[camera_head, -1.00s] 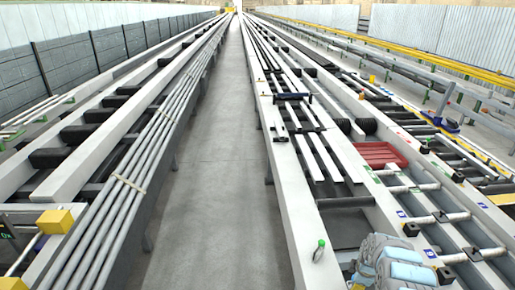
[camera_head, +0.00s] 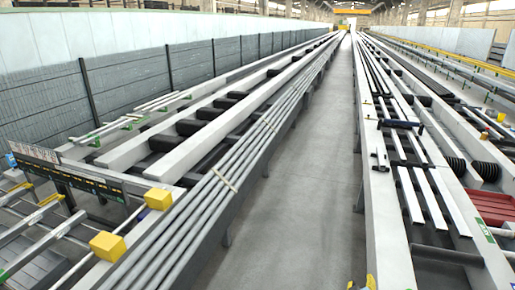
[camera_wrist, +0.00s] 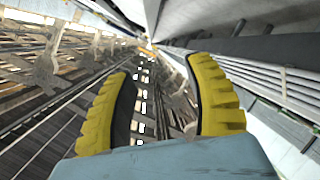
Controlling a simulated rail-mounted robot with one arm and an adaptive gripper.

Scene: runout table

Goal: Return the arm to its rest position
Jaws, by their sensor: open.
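My gripper shows in the wrist view (camera_wrist: 159,75) with its two yellow ribbed fingers spread apart and nothing between them. Its blue-grey body fills the bottom of that view. In the head view only small yellow parts of my gripper (camera_head: 361,283) show at the bottom edge, right of the centre aisle. The rest of the arm is outside that view. The wrist view looks past the fingers toward the hall's roof beams and windows, strongly tilted.
Long runout tables run on both sides of a clear grey aisle (camera_head: 310,190). Grey pipes (camera_head: 225,180) lie along the left table. Blue-handled tool (camera_head: 402,123) and white bars (camera_head: 425,190) lie on the right table. A red tray (camera_head: 493,207) is at the right. Yellow blocks (camera_head: 107,245) stand at lower left.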

